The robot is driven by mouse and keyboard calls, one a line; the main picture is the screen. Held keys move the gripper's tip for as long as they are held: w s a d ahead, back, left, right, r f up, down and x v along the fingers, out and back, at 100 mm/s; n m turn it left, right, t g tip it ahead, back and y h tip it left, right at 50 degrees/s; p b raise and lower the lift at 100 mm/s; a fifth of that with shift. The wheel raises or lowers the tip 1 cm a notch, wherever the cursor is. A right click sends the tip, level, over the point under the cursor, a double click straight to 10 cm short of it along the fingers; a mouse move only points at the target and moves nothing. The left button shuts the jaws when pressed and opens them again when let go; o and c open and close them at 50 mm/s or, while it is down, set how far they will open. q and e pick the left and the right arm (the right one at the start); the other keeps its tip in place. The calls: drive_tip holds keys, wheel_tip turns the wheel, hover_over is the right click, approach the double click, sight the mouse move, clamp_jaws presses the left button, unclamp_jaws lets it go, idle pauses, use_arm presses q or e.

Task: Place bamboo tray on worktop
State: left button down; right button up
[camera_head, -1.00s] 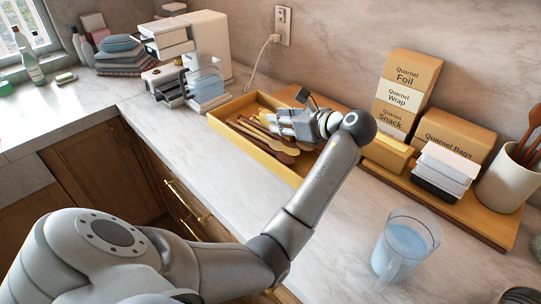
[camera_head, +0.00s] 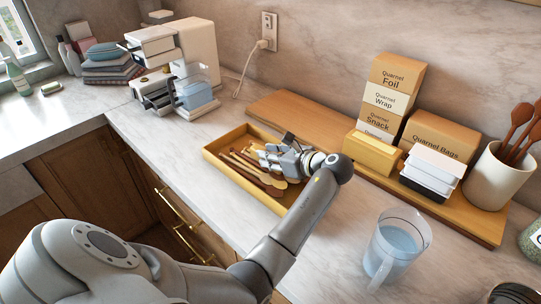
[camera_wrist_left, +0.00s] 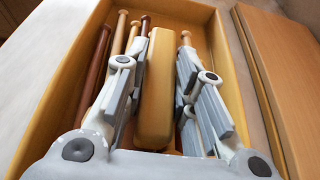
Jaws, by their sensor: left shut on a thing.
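The bamboo tray (camera_head: 232,179) is a shallow yellow-brown box holding several wooden utensils (camera_head: 247,170). It is at the worktop (camera_head: 185,170), in front of the long wooden board. Whether it rests fully on the worktop or hangs just above it, I cannot tell. My left gripper (camera_head: 276,160) reaches down into the tray from the right. In the left wrist view its fingers (camera_wrist_left: 160,62) are on both sides of a thick yellow bar (camera_wrist_left: 155,105) in the middle of the tray and are shut on it. Utensil handles lie left and right of the bar. My right gripper is not in view.
A wooden board (camera_head: 285,117) behind the tray carries stacked boxes (camera_head: 392,88), white containers (camera_head: 432,172) and a utensil crock (camera_head: 494,180). A water pitcher (camera_head: 397,243) stands at the right front. A coffee machine (camera_head: 190,55) is behind left. Worktop left of the tray is clear.

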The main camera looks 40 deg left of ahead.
use_arm(q)
drive_tip(key=shift+r, duration=0.15)
drive_tip(key=c, duration=1.2)
unclamp_jaws()
drive_tip(key=b+v, duration=0.1)
drive_tip(key=v, duration=0.6)
drive_tip(key=shift+d, duration=0.3)
